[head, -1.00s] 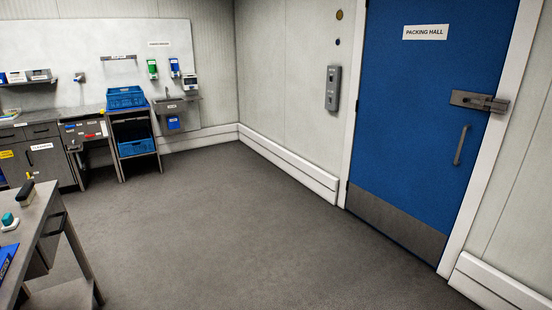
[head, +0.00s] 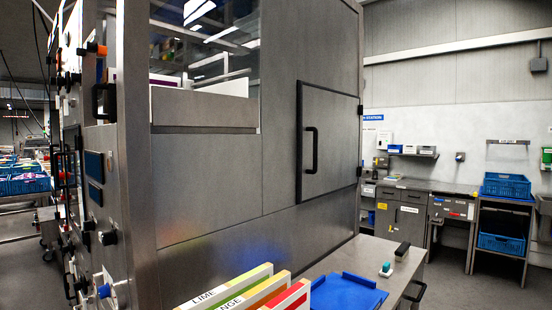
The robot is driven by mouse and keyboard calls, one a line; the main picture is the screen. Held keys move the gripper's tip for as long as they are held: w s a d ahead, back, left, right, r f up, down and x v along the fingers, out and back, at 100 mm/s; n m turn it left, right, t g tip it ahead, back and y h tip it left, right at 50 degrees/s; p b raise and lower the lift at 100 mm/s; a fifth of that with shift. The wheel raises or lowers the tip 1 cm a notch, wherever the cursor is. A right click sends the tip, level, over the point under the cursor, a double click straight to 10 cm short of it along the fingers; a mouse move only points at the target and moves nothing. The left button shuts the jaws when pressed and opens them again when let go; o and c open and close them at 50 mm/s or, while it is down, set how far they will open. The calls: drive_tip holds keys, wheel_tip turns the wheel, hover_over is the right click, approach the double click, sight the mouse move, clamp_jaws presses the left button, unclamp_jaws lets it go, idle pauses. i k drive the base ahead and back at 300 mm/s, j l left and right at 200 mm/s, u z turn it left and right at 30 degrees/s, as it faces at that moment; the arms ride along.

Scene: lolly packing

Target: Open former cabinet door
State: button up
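A tall grey steel machine cabinet (head: 210,190) fills the left and middle of the head view. On its right side is a square steel door (head: 335,120) with a black upright bar handle (head: 311,150) near its left edge and hinges on its right edge. The door looks shut, flush with the panel around it. I see no label that names it as the former cabinet door. Another black handle (head: 104,101) is on the cabinet's narrow left face. My gripper is not in view.
A steel bench (head: 405,272) stands in front of the cabinet, with a blue tray (head: 346,292) and coloured flavour boards (head: 250,290) at the near edge. Blue crates (head: 506,185) stand on a rack at the right. Grey floor (head: 500,296) shows at lower right.

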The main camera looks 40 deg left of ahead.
sight(329, 120)
drive_tip(key=i+l+u, duration=0.1)
drive_tip(key=i+u, duration=0.35)
drive_tip(key=i+l+u, duration=0.2)
drive_tip(key=u, duration=0.25)
drive_tip(key=i+l+u, duration=0.45)
drive_tip(key=k+j, duration=0.1)
